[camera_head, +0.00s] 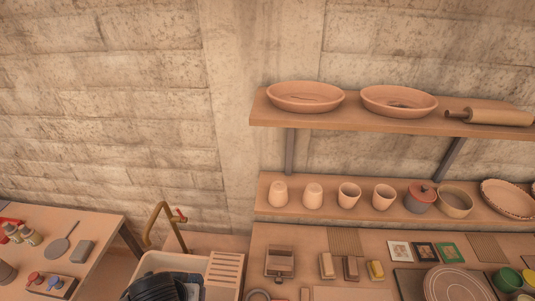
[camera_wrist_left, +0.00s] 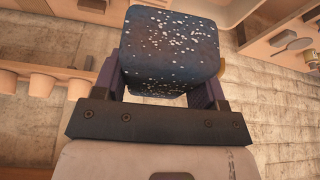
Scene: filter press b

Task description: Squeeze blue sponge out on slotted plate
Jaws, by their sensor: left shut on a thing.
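The blue sponge (camera_wrist_left: 170,50), a dark blue block with white speckles, fills the upper middle of the left wrist view. My left gripper (camera_wrist_left: 165,88) is shut on it, with one finger at each side; the sponge hides much of the fingers. The pale slotted plate (camera_head: 226,270) lies at the right side of the sink (camera_head: 150,262) in the head view. A dark ribbed shape, which I cannot identify surely, covers part of the sink, with some blue beside it. Contact between sponge and plate cannot be seen. My right gripper is not in view.
A brass tap (camera_head: 156,222) rises behind the sink. A side table (camera_head: 95,228) with tools stands at the left. The right worktop holds a wooden box (camera_head: 280,262), several blocks and a round disc (camera_head: 458,284). Shelves above hold bowls (camera_head: 305,97) and cups.

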